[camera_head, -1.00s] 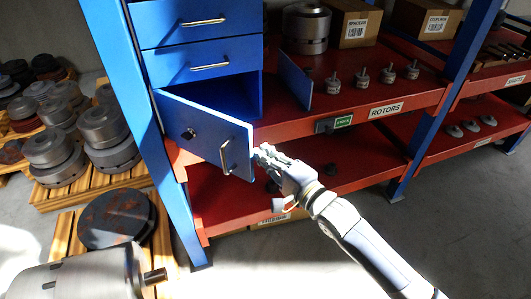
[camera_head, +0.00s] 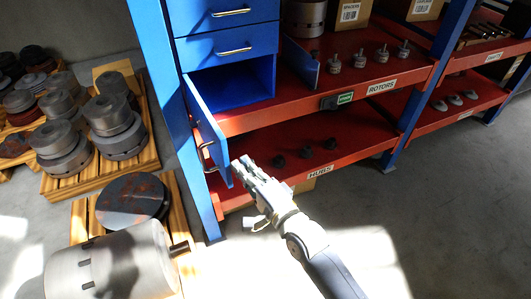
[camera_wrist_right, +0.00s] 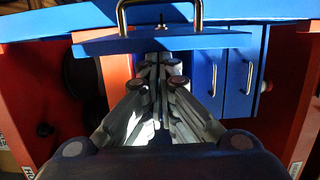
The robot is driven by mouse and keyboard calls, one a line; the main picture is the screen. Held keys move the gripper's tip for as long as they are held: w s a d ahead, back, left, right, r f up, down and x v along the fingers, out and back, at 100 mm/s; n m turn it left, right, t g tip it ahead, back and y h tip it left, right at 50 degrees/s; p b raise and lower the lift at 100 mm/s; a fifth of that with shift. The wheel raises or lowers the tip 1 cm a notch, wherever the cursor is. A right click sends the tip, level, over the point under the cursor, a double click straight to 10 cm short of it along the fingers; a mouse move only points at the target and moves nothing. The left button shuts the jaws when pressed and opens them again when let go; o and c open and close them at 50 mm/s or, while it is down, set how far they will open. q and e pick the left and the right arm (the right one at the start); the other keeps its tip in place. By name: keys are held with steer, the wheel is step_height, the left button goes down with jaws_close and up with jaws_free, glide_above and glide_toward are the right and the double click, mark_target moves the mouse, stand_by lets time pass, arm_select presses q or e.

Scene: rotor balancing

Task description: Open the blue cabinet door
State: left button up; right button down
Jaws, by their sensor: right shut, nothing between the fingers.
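The blue cabinet door (camera_head: 207,125) stands wide open, swung out to the left of the compartment (camera_head: 243,82), whose blue inside shows. Its metal handle (camera_head: 206,147) is on the outer face, turned away from the opening. My left gripper is not in view.
Two shut blue drawers (camera_head: 232,43) sit above the compartment. A small blue panel (camera_head: 300,62) stands to its right on the red shelf (camera_head: 290,105). Pallets with metal rotors (camera_head: 113,127) and a large motor-like cylinder (camera_head: 113,264) lie left. The floor at right is clear.

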mark_target(226, 175)
steer(key=a, duration=0.1)
steer(key=s+a, duration=0.1)
steer(key=s+a+p, duration=0.1)
steer(key=a, duration=0.1)
steer(key=shift+s, duration=0.25)
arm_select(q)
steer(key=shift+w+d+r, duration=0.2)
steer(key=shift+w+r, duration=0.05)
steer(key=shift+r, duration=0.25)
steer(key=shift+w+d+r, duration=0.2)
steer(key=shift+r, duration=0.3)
arm_select(e)
steer(key=shift+s+a+f, duration=0.1)
steer(key=shift+s+a, duration=0.2)
steer(key=shift+a, duration=0.2)
steer(key=shift+s+a, duration=0.3)
steer(key=shift+a, duration=0.2)
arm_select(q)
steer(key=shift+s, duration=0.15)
